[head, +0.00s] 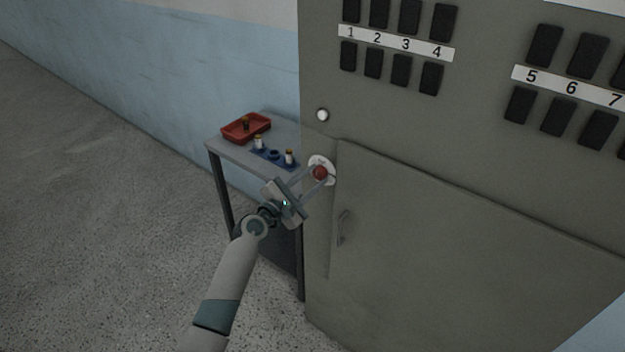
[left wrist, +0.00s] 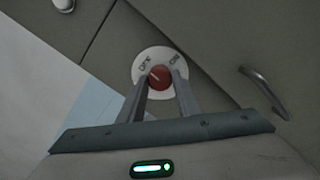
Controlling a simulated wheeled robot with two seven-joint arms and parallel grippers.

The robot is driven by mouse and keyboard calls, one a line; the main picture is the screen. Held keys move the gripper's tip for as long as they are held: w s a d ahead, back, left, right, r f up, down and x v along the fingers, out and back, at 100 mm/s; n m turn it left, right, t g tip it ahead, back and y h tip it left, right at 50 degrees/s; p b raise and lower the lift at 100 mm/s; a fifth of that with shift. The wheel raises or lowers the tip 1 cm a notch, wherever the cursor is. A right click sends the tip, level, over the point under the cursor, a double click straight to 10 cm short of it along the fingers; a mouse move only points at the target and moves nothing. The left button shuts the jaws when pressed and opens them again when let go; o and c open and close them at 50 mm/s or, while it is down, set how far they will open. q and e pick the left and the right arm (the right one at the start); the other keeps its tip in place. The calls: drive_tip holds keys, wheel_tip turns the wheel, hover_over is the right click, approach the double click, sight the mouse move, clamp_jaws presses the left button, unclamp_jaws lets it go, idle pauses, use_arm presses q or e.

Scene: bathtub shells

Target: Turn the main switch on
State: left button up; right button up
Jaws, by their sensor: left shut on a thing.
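The main switch is a red round knob (head: 320,172) on a white round plate (head: 316,160), on the front of the grey cabinet near its left edge. In the left wrist view the knob (left wrist: 159,77) sits between my fingers, and the plate (left wrist: 146,58) carries two dark labels above it. A light pointer line on the knob slants up-left, towards the left label. My left gripper (head: 318,176) is shut on the knob, with one finger on each side. It also shows in the left wrist view (left wrist: 160,84). My right gripper is not in view.
The grey cabinet (head: 450,230) has a door handle (head: 343,228) right of and below the knob, and a white round button (head: 322,115) above. Numbered black switches fill its upper part. A side table (head: 225,150) with a red tray (head: 232,136) and small bottles stands left.

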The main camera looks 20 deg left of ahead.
use_arm(q)
drive_tip(key=shift+f+m, duration=0.1)
drive_tip(key=shift+m, duration=0.2)
drive_tip(key=m+b, duration=0.1)
drive_tip(key=m, duration=0.2)
drive_tip(key=shift+m+b, duration=0.3)
drive_tip(key=shift+b, duration=0.05)
drive_tip(key=m+b, duration=0.1)
drive_tip(key=m, duration=0.3)
drive_tip(key=m+b, duration=0.1)
drive_tip(key=m, duration=0.4)
drive_tip(key=m+b, duration=0.1)
drive_tip(key=m, duration=0.3)
drive_tip(key=shift+m, duration=0.3)
drive_tip(key=o, duration=1.1)
drive_tip(key=shift+c, duration=0.2)
